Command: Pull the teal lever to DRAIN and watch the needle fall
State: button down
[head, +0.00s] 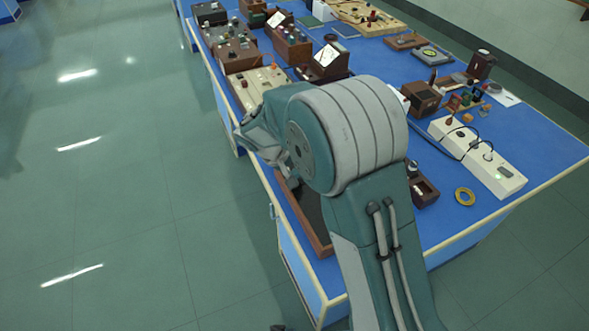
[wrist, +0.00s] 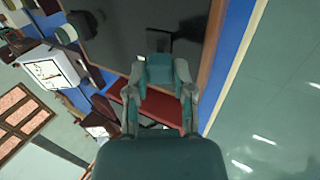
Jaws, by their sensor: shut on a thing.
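My gripper (wrist: 160,73) is in the middle of the wrist view, its two grey and teal fingers closed in from both sides. A teal piece (wrist: 160,68) shows between the fingers and looks like the teal lever's grip; its base and any DRAIN mark cannot be made out. In the head view my arm hides the gripper and the lever. A box with a white dial (wrist: 48,72) stands to the left in the wrist view; its needle is too small to read. A dial box (head: 328,56) also shows beyond my arm in the head view.
A dark wood-rimmed tray (head: 316,235) lies at the near edge of the blue bench (head: 465,230). A red flat thing (wrist: 158,108) is below the fingers. Several instrument boxes crowd the bench's far part.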

jog(key=shift+c, duration=2.4)
grip_release()
jog(key=shift+s+f, duration=0.15)
jog(key=shift+s, duration=0.05)
jog(key=shift+a, duration=0.1)
jog(key=shift+w, duration=0.1)
jog(key=shift+r, duration=0.25)
jog(key=v, duration=1.1)
jog(key=shift+a+r, duration=0.2)
jog(key=shift+a, duration=0.05)
